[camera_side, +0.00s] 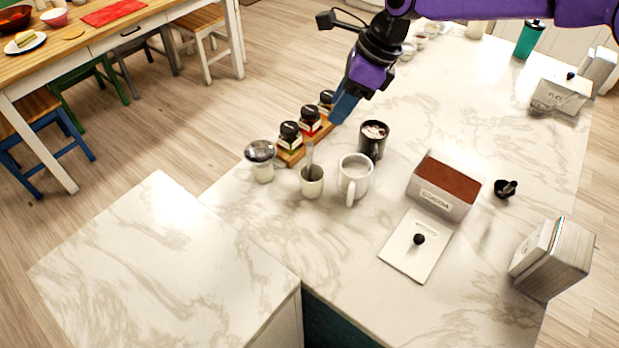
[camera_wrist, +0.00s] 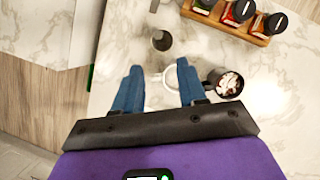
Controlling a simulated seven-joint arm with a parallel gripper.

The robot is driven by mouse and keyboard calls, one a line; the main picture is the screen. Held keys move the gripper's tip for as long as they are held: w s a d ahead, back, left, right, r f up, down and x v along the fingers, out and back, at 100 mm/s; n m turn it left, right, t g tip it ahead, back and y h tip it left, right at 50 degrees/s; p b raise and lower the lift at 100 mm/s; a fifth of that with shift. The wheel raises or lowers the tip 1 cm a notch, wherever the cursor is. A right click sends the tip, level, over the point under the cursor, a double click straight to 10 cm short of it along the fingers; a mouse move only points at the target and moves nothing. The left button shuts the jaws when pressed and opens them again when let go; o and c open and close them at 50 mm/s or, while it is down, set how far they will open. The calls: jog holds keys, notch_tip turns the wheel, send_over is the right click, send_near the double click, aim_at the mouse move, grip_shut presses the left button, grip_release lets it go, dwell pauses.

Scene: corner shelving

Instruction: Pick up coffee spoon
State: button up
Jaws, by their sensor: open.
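The coffee spoon (camera_side: 309,154) stands upright in a small white cup (camera_side: 312,187), its handle sticking out of the top. My gripper (camera_side: 340,112) has blue fingers and is above the counter, behind and to the right of the spoon and apart from it. In the wrist view my gripper (camera_wrist: 160,67) is open, with nothing held. The white mug (camera_wrist: 171,77) shows between and below its fingers. A small cup (camera_wrist: 161,40) lies beyond the fingertips; I cannot make out the spoon's handle clearly there.
The white mug (camera_side: 355,178) and a dark mug (camera_side: 373,141) stand to the cup's right. A silver-topped jar (camera_side: 261,158) stands to its left. A wooden rack (camera_side: 291,154) of small jars is behind. A cocoa box (camera_side: 443,187) stands further right. The front-left counter is clear.

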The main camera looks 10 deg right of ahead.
jog(key=x, duration=1.1)
send_over(310, 180)
jog(key=shift+w+f, duration=0.15)
jog(key=shift+f, duration=1.15)
jog(key=shift+w+f, duration=0.1)
jog(key=shift+f, duration=1.25)
jog(key=shift+c, duration=0.3)
grip_shut()
